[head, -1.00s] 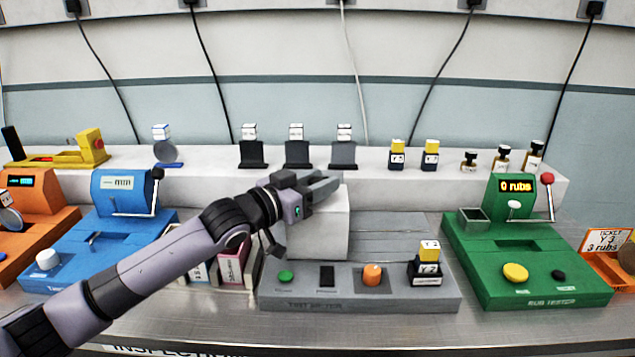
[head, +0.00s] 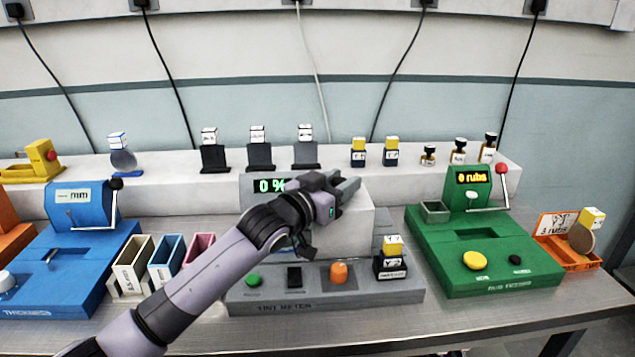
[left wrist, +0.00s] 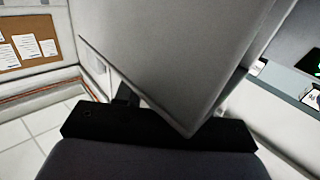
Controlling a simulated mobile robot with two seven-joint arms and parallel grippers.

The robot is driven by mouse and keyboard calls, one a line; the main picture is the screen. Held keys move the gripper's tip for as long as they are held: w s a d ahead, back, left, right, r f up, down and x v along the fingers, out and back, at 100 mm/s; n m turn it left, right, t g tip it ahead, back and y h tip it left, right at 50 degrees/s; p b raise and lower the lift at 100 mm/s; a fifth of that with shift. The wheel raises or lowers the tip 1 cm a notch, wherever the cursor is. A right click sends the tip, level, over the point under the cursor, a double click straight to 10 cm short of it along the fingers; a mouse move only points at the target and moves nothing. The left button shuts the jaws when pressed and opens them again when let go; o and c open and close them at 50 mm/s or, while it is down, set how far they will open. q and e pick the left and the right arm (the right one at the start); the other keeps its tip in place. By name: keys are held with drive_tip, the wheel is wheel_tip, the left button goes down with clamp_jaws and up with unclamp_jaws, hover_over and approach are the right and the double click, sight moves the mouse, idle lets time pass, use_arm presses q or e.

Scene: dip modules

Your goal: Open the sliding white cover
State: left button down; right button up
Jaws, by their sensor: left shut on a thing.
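The white cover (head: 346,236) is a blocky box on the grey tint meter (head: 330,297). It stands over the right part of the meter's back. The green "0 %" display (head: 270,185) shows to its left. My left gripper (head: 350,187) is at the cover's top edge, shut on it. In the left wrist view the cover (left wrist: 185,50) fills the upper middle, close against the dark gripper body, and my fingertips are hidden. My right gripper is not in view.
On the meter's front are a green button (head: 253,280), an orange knob (head: 339,272) and a small yellow-topped module (head: 392,257). A green rub tester (head: 480,250) stands to the right, a blue thickness device (head: 75,260) to the left. Slotted bins (head: 165,260) stand behind my arm.

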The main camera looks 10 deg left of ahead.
use_arm(q)
drive_tip(key=shift+w+d, duration=0.15)
drive_tip(key=shift+d, duration=0.2)
drive_tip(key=c, duration=0.8)
unclamp_jaws()
drive_tip(key=shift+b+v, duration=0.35)
drive_tip(key=shift+v, duration=3.3)
drive_tip(key=shift+d, duration=0.1)
